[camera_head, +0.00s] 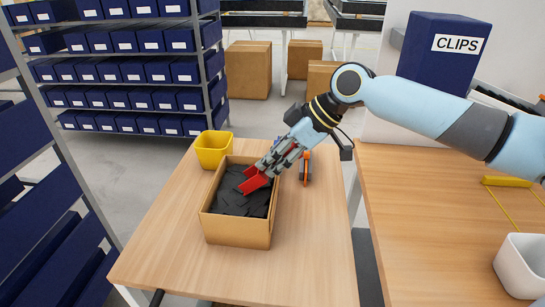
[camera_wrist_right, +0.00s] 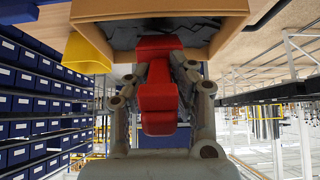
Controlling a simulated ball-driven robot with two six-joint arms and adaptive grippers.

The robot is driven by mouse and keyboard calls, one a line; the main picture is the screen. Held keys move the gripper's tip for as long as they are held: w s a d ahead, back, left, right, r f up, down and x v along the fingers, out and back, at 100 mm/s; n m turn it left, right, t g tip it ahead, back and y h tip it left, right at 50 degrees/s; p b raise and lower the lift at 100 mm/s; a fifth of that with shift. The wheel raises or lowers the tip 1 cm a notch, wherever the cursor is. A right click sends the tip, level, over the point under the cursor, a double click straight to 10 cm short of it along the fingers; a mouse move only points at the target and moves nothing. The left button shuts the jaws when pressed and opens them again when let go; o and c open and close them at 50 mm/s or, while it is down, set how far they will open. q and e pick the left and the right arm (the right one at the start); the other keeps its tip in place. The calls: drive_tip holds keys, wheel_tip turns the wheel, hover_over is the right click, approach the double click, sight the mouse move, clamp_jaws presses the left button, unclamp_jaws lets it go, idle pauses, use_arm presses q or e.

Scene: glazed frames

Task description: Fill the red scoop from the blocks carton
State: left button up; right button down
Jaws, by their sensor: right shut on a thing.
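The blocks carton (camera_head: 236,232) is an open cardboard box on the wooden table, holding a mass of dark flat pieces (camera_head: 236,196). Its wall also shows in the right wrist view (camera_wrist_right: 165,10). My right gripper (camera_head: 270,172) reaches in from the upper right and is shut on the red scoop (camera_head: 256,183). The scoop's head is at the carton's opening, over or against the dark pieces; I cannot tell which. In the right wrist view the scoop (camera_wrist_right: 158,98) sits between the fingers. Whether it holds any pieces is hidden. My left gripper is not in view.
A yellow bin (camera_head: 213,150) stands just behind the carton. The table's front (camera_head: 210,275) is bare. A second table (camera_head: 430,240) at the right bears a white container (camera_head: 522,266). Shelves of blue bins stand left.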

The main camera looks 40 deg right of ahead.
drive_tip(key=shift+f+b, duration=0.5)
drive_tip(key=shift+f, duration=0.15)
idle(0.6)
drive_tip(key=shift+w+a, duration=0.25)
drive_tip(key=shift+w, duration=0.05)
drive_tip(key=shift+w+a+f, duration=0.1)
drive_tip(key=shift+w+a, duration=0.1)
idle(0.4)
drive_tip(key=shift+w+a, duration=0.1)
drive_tip(key=shift+w+a, duration=0.15)
drive_tip(key=shift+w, duration=0.1)
drive_tip(key=shift+w+a+b, duration=0.3)
drive_tip(key=shift+w+a, duration=0.4)
drive_tip(key=shift+w, duration=0.1)
idle(0.4)
